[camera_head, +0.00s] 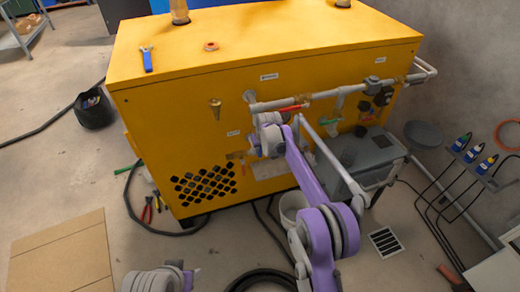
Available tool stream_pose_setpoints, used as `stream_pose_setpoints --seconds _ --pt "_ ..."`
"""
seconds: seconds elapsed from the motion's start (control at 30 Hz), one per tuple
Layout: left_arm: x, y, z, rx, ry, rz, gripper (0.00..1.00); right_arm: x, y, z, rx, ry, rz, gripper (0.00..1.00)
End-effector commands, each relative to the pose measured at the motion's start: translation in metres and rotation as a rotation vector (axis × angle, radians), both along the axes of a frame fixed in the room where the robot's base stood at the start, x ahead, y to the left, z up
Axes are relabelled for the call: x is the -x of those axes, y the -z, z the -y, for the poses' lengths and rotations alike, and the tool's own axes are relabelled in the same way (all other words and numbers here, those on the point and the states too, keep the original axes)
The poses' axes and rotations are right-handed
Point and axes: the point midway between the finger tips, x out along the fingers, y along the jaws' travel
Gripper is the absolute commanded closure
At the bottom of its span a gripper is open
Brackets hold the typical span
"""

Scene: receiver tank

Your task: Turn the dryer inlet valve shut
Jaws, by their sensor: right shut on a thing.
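A large yellow cabinet (160,130) fills the middle, with grey pipework (290,102) along its upper front. A red lever (290,108) shows on the pipe just above my right wrist. A green handle (325,122) shows farther right. My right gripper (250,150) is against the cabinet front below the pipe, shut on what seems to be a valve handle. My own wrist hides the fingertips, so I cannot tell clearly which handle it is. Part of my left arm shows at the bottom left; its fingers cannot be made out.
A blue-handled tool (147,60) and a small red ring (211,46) lie on the cabinet top. A black bucket (94,108), hoses and cardboard (62,255) are on the floor.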

Motion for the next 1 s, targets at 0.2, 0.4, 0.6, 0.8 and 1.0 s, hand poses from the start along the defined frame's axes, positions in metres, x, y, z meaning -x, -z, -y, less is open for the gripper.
stream_pose_setpoints --seconds 0.2,0.4,0.6,0.8,1.0 --pt "0.0 0.0 0.0 0.0 0.0 0.0 0.5 0.0 0.0 0.0 0.0 0.0 0.0 1.0" --pt "0.0 0.0 0.0 0.0 0.0 0.0 0.5 0.0 0.0 0.0 -0.003 0.001 -0.001 1.0" --pt "0.0 0.0 0.0 0.0 0.0 0.0 0.5 0.001 0.0 -0.002 -0.045 0.001 -0.015 1.0" --pt "0.0 0.002 0.0 0.0 0.0 -0.001 0.5 0.002 -0.001 -0.007 -0.155 0.002 -0.049 1.0" --pt "0.0 0.004 0.0 0.0 0.0 -0.001 0.5 0.005 -0.003 -0.017 -0.322 0.003 -0.103 1.0"
